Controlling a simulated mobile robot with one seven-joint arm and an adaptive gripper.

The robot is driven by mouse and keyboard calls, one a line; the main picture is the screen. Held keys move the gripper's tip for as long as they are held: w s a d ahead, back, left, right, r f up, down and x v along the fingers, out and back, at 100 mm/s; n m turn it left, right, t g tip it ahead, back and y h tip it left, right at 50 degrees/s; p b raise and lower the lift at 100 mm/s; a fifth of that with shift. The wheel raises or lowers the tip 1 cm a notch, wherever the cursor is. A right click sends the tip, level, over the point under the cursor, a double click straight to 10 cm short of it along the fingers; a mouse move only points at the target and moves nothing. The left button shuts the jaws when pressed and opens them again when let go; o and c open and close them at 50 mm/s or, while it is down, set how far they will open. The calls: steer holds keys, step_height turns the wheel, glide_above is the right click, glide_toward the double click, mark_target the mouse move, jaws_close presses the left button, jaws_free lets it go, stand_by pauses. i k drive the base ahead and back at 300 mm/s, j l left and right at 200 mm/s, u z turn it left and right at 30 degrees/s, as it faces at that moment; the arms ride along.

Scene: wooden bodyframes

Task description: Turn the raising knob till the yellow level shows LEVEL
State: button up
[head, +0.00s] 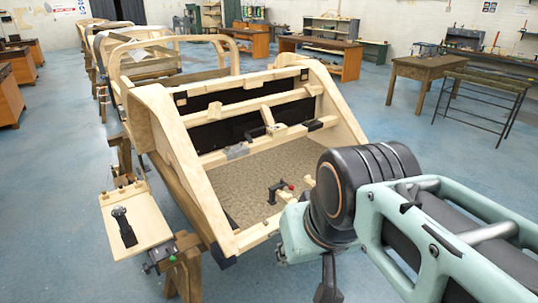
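A pale wooden bodyframe (195,165) stands on trestles in front of me. I cannot make out a yellow level or its reading. My teal and black arm comes in from the right and covers the frame's near right corner. A dark part, perhaps my gripper (328,285), hangs below the black joint; its fingers cannot be made out.
A small wooden board (150,228) with a black tool (124,226) sticks out at the frame's left. More bodyframes stand behind.

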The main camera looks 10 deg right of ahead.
mark_target(146, 268)
steer(key=l+z, duration=0.2)
steer(key=l, duration=1.1)
steer(key=u, duration=1.45)
steer(key=i+j+z, duration=0.25)
steer(key=j, duration=0.6)
steer(key=i+j+z, duration=0.1)
steer(key=j+z, duration=0.2)
steer(key=j, duration=0.55)
steer(key=j+z, duration=0.25)
steer(key=j, duration=0.65)
